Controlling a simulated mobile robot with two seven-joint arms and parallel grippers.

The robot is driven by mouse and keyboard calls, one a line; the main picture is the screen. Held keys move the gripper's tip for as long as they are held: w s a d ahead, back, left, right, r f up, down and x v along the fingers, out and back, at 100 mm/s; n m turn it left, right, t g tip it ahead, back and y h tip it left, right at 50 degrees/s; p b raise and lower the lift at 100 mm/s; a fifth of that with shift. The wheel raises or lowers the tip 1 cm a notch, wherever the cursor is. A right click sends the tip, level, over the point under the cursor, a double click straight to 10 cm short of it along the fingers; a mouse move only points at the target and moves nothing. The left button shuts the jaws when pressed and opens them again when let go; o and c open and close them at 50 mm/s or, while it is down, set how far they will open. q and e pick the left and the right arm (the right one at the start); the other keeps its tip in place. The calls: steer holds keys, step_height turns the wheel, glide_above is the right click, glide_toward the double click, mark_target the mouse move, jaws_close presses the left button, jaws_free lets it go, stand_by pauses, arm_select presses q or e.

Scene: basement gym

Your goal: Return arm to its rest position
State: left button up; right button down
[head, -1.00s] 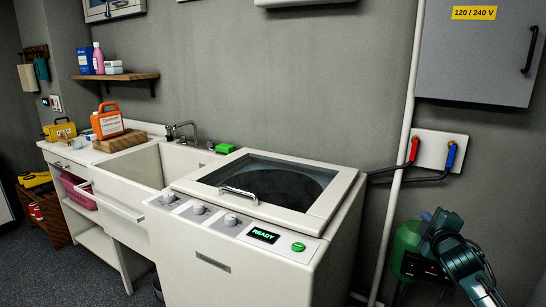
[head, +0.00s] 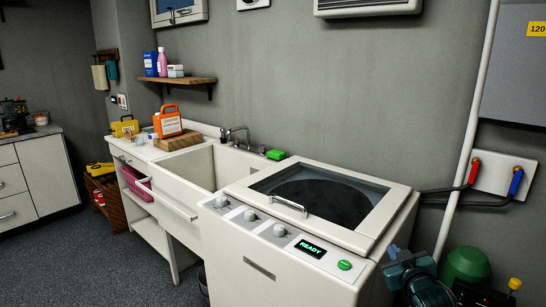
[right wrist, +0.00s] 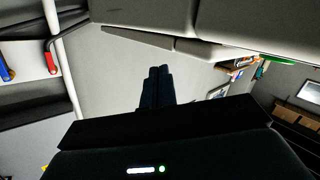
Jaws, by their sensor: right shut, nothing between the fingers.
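My right arm, teal and dark, shows at the lower right of the head view, beside the right front of the white washing machine (head: 263,270). In the right wrist view, my right gripper (right wrist: 159,70) shows as two dark fingers side by side, shut and empty. The fingers stand clear against a pale surface and hold nothing. Its fingertips are hard to make out in the head view. My left gripper is not in view.
The washer's glass lid (head: 318,200) is shut and its display (head: 310,249) reads READY. A green tank (head: 466,265) stands right of my arm. A sink counter holds an orange jug (head: 168,124). Open floor (head: 85,255) lies at left.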

steer(key=s+a+f+g+y, duration=0.1)
steer(key=s+a+f, duration=0.4)
steer(key=s+f, duration=0.25)
steer(key=s+a+f+g+y, duration=0.1)
steer(key=s+a+f+g, duration=0.1)
steer(key=s+a+f, duration=0.35)
steer(key=s+a+f+g+y, duration=0.1)
steer(key=s+a+f, duration=0.1)
steer(key=s, duration=0.8)
steer(key=s+a+f+g+y, duration=0.1)
steer(key=s+a, duration=0.3)
steer(key=s, duration=0.7)
steer(key=shift+s+f, duration=0.2)
steer(key=shift+f, duration=0.5)
